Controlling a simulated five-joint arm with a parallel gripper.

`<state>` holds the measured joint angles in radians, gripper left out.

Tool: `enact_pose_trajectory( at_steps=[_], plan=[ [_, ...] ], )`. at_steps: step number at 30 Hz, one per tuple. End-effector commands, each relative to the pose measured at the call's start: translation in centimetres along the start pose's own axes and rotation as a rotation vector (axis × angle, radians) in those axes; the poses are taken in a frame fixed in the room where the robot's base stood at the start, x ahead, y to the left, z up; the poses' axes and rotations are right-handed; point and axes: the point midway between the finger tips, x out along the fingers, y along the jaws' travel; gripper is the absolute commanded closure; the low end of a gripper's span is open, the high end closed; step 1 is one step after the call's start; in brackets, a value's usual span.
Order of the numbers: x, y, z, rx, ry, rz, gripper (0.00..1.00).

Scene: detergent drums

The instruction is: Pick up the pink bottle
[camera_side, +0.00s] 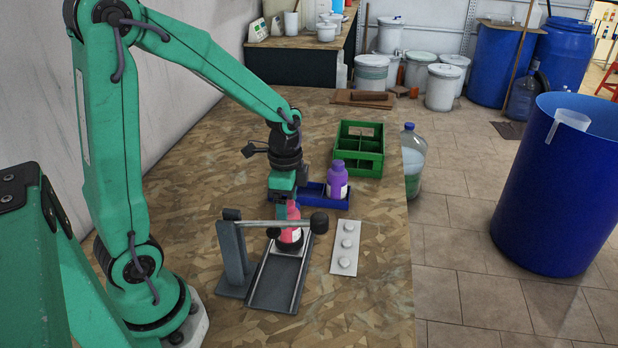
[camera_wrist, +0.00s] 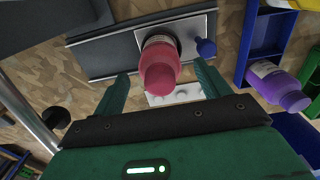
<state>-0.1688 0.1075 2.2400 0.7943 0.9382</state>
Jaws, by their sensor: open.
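The pink bottle (camera_side: 291,236) stands upright on the grey track fixture (camera_side: 275,284), behind a horizontal bar that hides part of it. In the wrist view the pink bottle (camera_wrist: 160,68) is seen from above, with a pale label. My gripper (camera_side: 284,203) points down right at the bottle's top in the side view. In the wrist view my gripper (camera_wrist: 162,72) is open, with one green finger on each side of the bottle. Gaps show between fingers and bottle there. The side view does not show clearly how far down the fingertips reach.
A purple bottle (camera_side: 337,182) stands in a blue tray (camera_side: 312,195) behind and to the right. A green divided crate (camera_side: 358,170) is farther back. A pale plate with white knobs (camera_side: 346,248) lies right of the track. The fixture's post (camera_side: 233,255) and bar (camera_side: 262,224) stand close by.

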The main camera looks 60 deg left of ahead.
Motion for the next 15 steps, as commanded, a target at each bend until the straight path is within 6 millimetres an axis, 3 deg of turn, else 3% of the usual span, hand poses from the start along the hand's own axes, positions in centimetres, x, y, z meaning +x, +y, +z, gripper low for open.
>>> enact_pose_trajectory(
  at_steps=[6, 15],
  plan=[
    [2.1, 0.0, 0.0, 0.0, -0.001, 0.002, 0.25],
    [2.4, 0.0, 0.0, 0.0, 0.0, 0.0, 0.25]
  ],
)
